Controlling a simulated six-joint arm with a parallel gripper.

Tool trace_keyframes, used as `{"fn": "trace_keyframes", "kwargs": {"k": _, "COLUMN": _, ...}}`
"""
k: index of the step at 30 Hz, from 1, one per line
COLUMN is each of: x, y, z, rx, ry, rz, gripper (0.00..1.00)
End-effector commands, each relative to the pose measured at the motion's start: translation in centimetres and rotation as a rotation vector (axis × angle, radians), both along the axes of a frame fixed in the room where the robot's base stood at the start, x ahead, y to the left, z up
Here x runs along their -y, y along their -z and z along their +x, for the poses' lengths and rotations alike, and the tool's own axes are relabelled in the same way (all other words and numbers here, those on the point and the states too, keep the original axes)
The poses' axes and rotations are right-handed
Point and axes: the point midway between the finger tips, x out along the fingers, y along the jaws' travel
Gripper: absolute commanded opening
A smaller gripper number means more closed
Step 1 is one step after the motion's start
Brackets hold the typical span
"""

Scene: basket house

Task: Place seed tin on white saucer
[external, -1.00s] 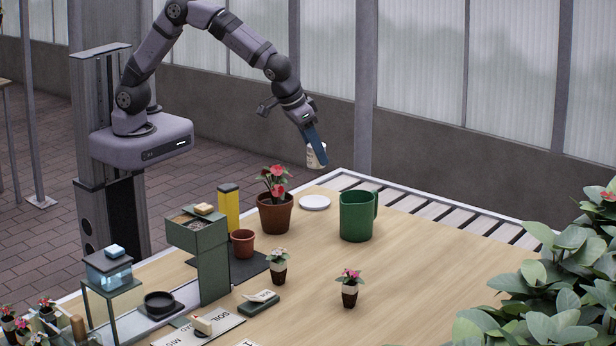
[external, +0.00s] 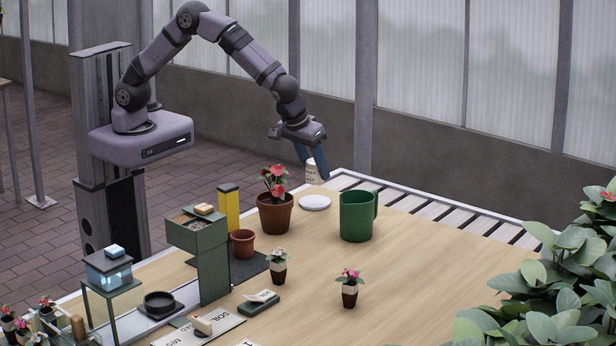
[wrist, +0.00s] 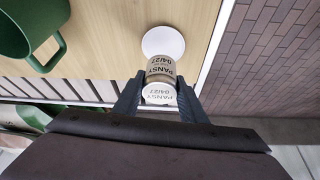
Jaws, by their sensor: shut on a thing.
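The seed tin (external: 312,171) is a small cylinder with a white lid and a tan label. In the wrist view the tin (wrist: 161,68) shows a label reading PANSY and sits between both fingers. My gripper (external: 312,166) is shut on it; its fingertips (wrist: 160,88) flank the tin. The white saucer (external: 314,202) lies on the table near its far edge. In the external view the tin appears just above the saucer. In the wrist view the saucer (wrist: 163,42) shows just beyond the tin, its near edge partly hidden by it.
A green mug (external: 356,216) stands right of the saucer, and a potted red flower (external: 275,205) stands to its left. A slatted strip (external: 440,210) runs along the table's far edge.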

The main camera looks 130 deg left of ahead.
Motion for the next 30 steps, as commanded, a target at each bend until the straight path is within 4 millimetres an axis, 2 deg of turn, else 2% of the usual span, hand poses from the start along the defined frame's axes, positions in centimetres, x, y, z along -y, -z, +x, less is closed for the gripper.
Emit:
{"fn": "trace_keyframes", "kwargs": {"k": 3, "x": 0.0, "y": 1.2, "z": 0.0, "rx": -0.003, "ry": 0.001, "rz": 0.000, "gripper": 0.15}}
{"fn": "trace_keyframes", "kwargs": {"k": 13, "x": 0.0, "y": 2.3, "z": -0.1, "rx": -0.002, "ry": 0.001, "rz": -0.001, "gripper": 0.15}}
{"fn": "trace_keyframes", "kwargs": {"k": 21, "x": 0.0, "y": 5.2, "z": 0.0, "rx": -0.001, "ry": 0.001, "rz": -0.001, "gripper": 0.15}}
{"fn": "trace_keyframes", "kwargs": {"k": 30, "x": 0.0, "y": 5.4, "z": 0.0, "rx": 0.001, "ry": 0.002, "rz": 0.000, "gripper": 0.15}}
